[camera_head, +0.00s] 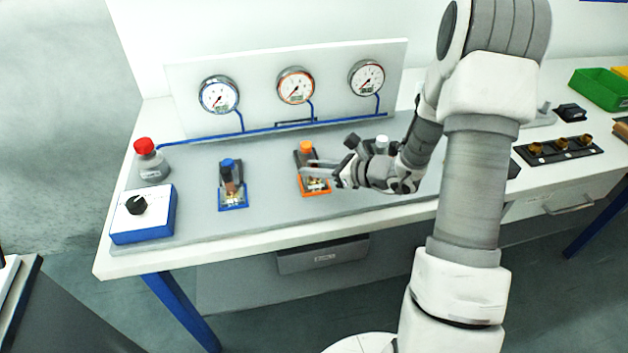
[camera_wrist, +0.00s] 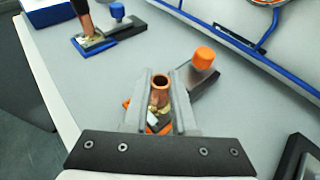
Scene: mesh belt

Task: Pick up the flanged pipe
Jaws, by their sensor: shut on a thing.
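The flanged pipe (camera_wrist: 160,90) is a short copper tube with an open top end. It stands between the two grey fingers of my gripper (camera_head: 312,169) in the wrist view, and they are shut on it. Its lower end has a paler, brass-like part near the orange-framed station (camera_head: 318,192) on the bench. I cannot tell whether the pipe is clear of the station. In the head view my gripper reaches in from the right and hides most of the pipe.
An orange-capped post (camera_wrist: 204,58) stands close beside my gripper. A similar blue-framed station (camera_head: 233,207) holds another copper pipe to the left. A blue control box (camera_head: 160,225) with a black knob and a red button (camera_head: 144,146) stand further left. Gauges (camera_head: 296,86) line the back panel.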

